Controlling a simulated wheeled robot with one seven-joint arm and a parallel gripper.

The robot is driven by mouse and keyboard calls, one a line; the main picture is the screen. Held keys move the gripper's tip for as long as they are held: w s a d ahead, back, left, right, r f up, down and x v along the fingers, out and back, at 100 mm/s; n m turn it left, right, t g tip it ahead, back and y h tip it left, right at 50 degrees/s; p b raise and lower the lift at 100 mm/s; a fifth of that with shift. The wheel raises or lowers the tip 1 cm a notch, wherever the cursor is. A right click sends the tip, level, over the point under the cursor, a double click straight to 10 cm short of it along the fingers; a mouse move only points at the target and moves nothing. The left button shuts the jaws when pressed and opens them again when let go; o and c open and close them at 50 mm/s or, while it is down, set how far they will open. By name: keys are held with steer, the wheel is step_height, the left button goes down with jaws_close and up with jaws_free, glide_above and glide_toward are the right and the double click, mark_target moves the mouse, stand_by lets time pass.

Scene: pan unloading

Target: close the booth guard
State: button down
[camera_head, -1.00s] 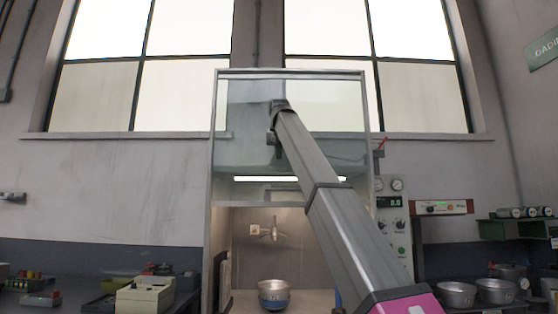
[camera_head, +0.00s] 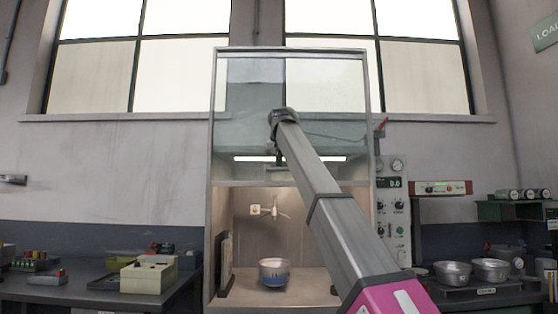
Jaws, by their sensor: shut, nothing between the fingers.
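The booth (camera_head: 211,215) stands in the centre against the wall. Its guard (camera_head: 240,110) is a clear, framed panel covering the upper half. The guard's bottom edge (camera_head: 330,183) is at about mid-height, and the opening below it is uncovered. My arm reaches up from the lower right. My gripper (camera_head: 279,164) is small and dark, shut and empty, in front of the guard's lower part just above its bottom edge. I cannot tell whether it touches the guard. My arm's wrist hides part of the panel.
A metal pan with a blue lower band (camera_head: 274,268) sits inside the booth. A control panel (camera_head: 392,210) is on the booth's right side. Benches flank it, with a beige box (camera_head: 148,275) at left and metal pans (camera_head: 452,273) at right.

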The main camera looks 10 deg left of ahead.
step_height(320, 180, down, 48)
steer(key=shift+r, duration=0.1)
